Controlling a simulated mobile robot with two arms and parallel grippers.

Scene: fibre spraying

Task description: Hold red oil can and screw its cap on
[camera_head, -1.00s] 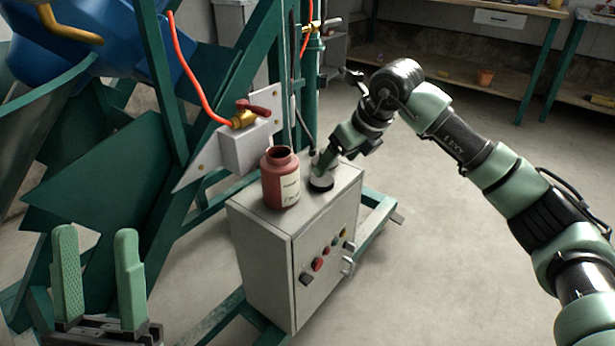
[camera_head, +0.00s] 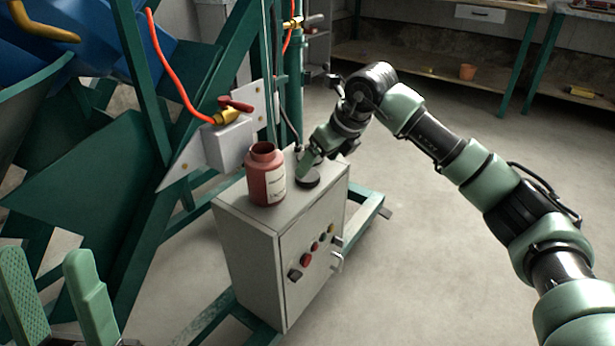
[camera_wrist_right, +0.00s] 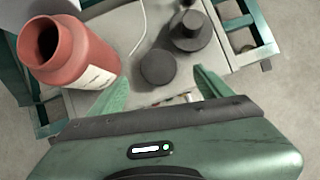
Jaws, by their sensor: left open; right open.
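The red oil can (camera_head: 265,178) stands upright on top of the grey control box, its mouth open and uncapped. It also shows at the left in the right wrist view (camera_wrist_right: 85,55). A dark round cap (camera_wrist_right: 157,67) lies flat on the box top beside the can; in the head view it is the dark disc (camera_head: 308,181). My right gripper (camera_wrist_right: 160,88) is open, with its fingers on either side of the cap in the picture; I cannot tell whether they touch it. My left gripper (camera_head: 50,290) is open and empty at the lower left, away from the can.
The grey control box (camera_head: 245,235) has buttons and a handle on its front. A dark stepped cylindrical part (camera_wrist_right: 190,35) stands behind the cap. A valve box (camera_head: 230,143) with a red-handled valve and green frame beams stand close behind the can. Open floor lies to the right.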

